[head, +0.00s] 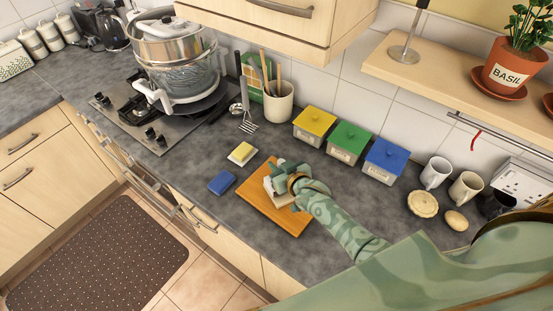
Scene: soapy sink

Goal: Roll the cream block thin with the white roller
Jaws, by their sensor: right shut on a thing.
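A wooden board (284,222) lies on the grey worktop near its front edge. My right gripper (277,184) is low over the board, reaching in from the lower right. It is shut on a pale thing that looks like the white roller, mostly hidden by the fingers. A cream-white patch (281,201) shows just below the fingers on the board. I cannot tell clearly where the roller ends and the cream block begins, or whether they touch. My left gripper is not in view.
A blue block (221,183) and a yellow block on a white base (242,153) lie left of the board. Yellow (314,126), green (348,142) and blue (383,161) lidded canisters stand behind. Mugs, a pie (422,204) and a hob with pots flank them.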

